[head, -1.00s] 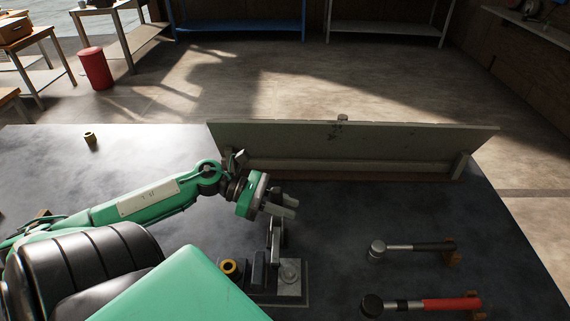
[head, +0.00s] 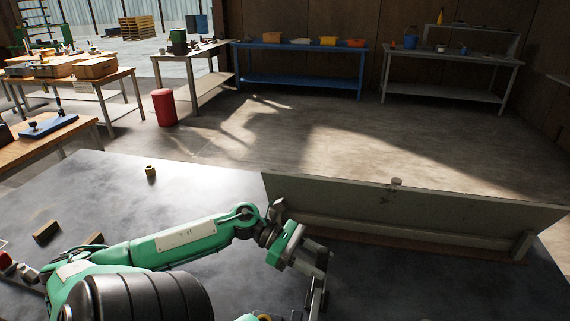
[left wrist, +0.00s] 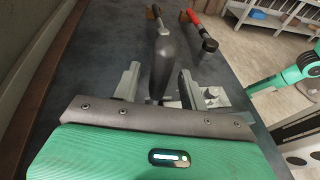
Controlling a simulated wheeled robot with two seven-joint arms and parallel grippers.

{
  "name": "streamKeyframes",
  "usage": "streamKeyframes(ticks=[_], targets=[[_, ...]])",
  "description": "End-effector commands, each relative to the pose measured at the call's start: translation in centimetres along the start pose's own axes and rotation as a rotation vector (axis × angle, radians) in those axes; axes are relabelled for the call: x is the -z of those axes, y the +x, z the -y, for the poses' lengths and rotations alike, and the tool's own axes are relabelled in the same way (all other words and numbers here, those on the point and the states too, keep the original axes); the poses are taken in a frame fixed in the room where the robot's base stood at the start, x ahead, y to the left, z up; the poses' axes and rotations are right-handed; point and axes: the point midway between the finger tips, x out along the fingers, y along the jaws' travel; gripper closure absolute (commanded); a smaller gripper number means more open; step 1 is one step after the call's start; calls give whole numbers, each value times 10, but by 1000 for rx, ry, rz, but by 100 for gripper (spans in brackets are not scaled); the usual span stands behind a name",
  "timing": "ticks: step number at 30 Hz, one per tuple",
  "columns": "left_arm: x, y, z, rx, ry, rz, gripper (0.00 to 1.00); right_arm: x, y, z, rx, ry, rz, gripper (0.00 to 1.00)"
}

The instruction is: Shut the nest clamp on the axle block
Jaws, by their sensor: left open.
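In the head view my left gripper (head: 320,264) is just above the upright lever of the nest clamp (head: 318,297), at the bottom edge. In the left wrist view the two fingers of my left gripper (left wrist: 160,90) stand apart, with the clamp's dark grey handle (left wrist: 162,58) between them. The fingers are open and do not visibly grip it. A silver metal part of the fixture (left wrist: 215,97) shows beyond the right finger. The clamp base is below the head view, and I cannot make out the axle block. My right gripper is not in view.
A long grey panel (head: 420,210) stands along the table's far edge. A brass bushing (head: 150,171) and a dark block (head: 46,231) lie on the table at left.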

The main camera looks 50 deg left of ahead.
Motion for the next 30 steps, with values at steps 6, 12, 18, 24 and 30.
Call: streamKeyframes(ticks=[6, 12, 18, 24, 30], targets=[[3, -39, 0, -3, -2, 0, 57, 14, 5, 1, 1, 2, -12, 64], [2, -75, 0, -3, -2, 0, 57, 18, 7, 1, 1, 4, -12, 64], [2, -99, 0, -2, -2, 1, 57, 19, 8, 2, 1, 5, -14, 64], [0, -107, 0, -1, -1, 0, 57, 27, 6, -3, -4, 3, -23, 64], [0, -107, 0, 0, -1, 0, 57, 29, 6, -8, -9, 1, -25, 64]])
